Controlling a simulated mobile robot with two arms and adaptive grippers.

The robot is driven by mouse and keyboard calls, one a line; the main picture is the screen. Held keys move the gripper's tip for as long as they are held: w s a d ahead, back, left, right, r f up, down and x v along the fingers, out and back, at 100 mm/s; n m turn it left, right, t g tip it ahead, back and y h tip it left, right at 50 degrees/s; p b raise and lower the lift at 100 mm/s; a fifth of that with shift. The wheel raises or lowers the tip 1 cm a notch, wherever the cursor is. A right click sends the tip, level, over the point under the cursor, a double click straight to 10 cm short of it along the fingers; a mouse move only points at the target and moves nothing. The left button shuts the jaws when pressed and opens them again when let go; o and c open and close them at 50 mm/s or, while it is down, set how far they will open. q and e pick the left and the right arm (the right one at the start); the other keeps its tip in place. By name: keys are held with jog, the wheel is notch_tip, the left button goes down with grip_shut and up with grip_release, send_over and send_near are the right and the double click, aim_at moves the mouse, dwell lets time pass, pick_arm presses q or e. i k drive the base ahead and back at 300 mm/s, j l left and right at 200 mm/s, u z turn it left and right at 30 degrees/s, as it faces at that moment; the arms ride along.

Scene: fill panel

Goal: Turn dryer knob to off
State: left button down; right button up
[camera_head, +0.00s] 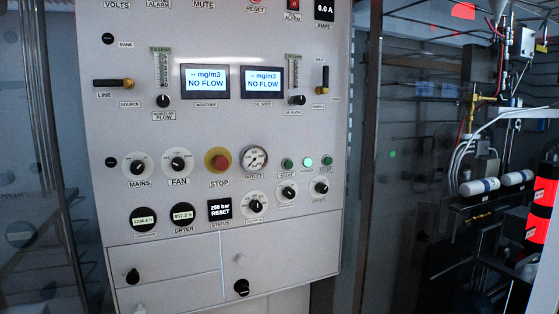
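A white control panel (120,75) fills the middle of the view. The label DRYER stands under a round black display (183,214) in its lower left. Several rotary knobs show: the MAINS knob (138,167), the FAN knob (177,163), a knob right of the RESET display (256,205), a middle knob (287,192) and a right knob (321,187). The small labels under the last three are too small to read, so I cannot tell which is the dryer knob. Neither gripper is in view.
A red STOP button (218,160) and an outlet gauge (254,158) sit among the knobs. Black latches (132,277) (241,287) stick out from the lower doors. The space before the panel looks clear.

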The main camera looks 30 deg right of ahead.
aim_at(321, 187)
jog(key=z, duration=0.55)
jog(key=u, duration=1.35)
jog(key=l+z, duration=0.8)
jog(key=z, duration=0.2)
jog(key=k+l, duration=0.05)
